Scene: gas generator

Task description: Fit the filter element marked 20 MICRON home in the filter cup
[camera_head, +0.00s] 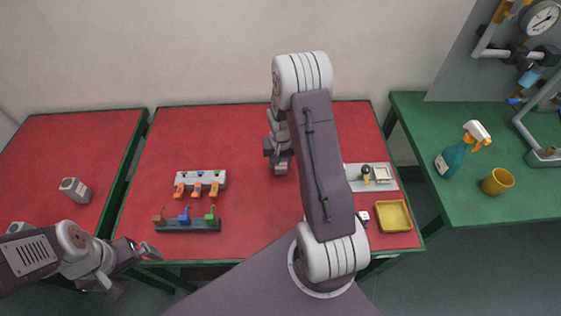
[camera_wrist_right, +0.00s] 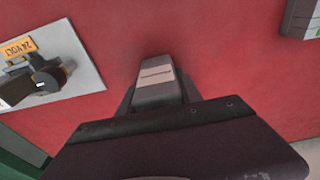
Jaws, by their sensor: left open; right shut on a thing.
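My right gripper (camera_head: 280,168) is over the back middle of the red table, and my own right arm covers much of the view. In the right wrist view, my right gripper (camera_wrist_right: 156,76) is shut, with a pale, dark-lined strip at its tips. I cannot make out what it holds. My left gripper (camera_head: 132,270) is open and empty, off the front left edge of the red table. I cannot identify the 20 MICRON filter element or the filter cup. A small white item (camera_head: 364,216) with a dark mark is partly hidden by my right arm.
The red table (camera_head: 250,225) bears a grey rack with orange parts (camera_head: 201,180), a dark rack with coloured parts (camera_head: 187,224), a grey plate with a knob (camera_head: 383,184) and a yellow tray (camera_head: 393,216). A spray bottle (camera_head: 453,157) and yellow cup (camera_head: 497,181) stand on the green table.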

